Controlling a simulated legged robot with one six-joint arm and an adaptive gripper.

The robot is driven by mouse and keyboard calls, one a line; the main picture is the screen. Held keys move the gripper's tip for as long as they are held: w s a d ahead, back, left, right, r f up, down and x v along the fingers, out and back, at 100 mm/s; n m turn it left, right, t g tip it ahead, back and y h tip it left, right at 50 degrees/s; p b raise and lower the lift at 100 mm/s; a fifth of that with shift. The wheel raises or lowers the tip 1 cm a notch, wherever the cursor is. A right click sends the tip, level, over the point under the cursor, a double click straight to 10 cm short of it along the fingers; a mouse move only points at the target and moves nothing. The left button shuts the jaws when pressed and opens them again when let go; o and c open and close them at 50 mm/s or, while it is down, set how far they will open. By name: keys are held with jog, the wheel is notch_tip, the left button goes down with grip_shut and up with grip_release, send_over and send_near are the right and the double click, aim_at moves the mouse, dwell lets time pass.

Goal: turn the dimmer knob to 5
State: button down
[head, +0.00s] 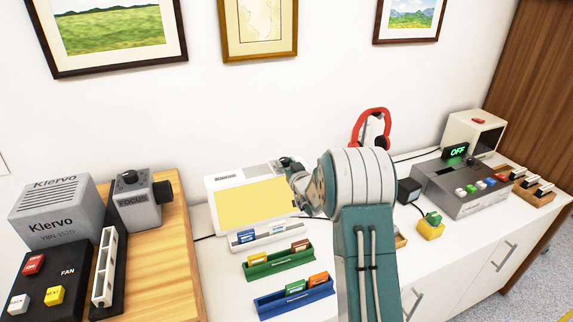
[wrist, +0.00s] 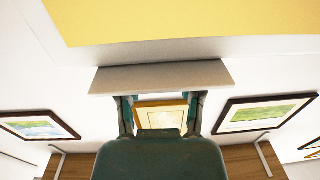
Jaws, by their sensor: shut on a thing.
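My gripper (head: 290,166) is at the upper right corner of a white device (head: 213,205) with a yellow panel. It is shut on what seems to be the dimmer knob; the head view hides the knob behind the jaws, and its number setting cannot be read. In the wrist view, my gripper's fingers (wrist: 162,100) reach to a pale grey bar (wrist: 160,76). The device's yellow panel (wrist: 180,20) fills the top of that view.
A FOCUS box (head: 136,205) and a Klervo unit (head: 60,215) stand at left. Green (head: 265,268) and blue (head: 275,303) racks lie in front. A grey box (head: 460,195) with buttons, an OFF display (head: 457,151) and red headphones (head: 371,118) are at right.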

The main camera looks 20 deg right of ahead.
jog(key=shift+c, duration=1.3)
grip_release()
jog(key=shift+w, duration=0.1)
jog(key=s, duration=1.2)
jog(key=shift+d, duration=0.2)
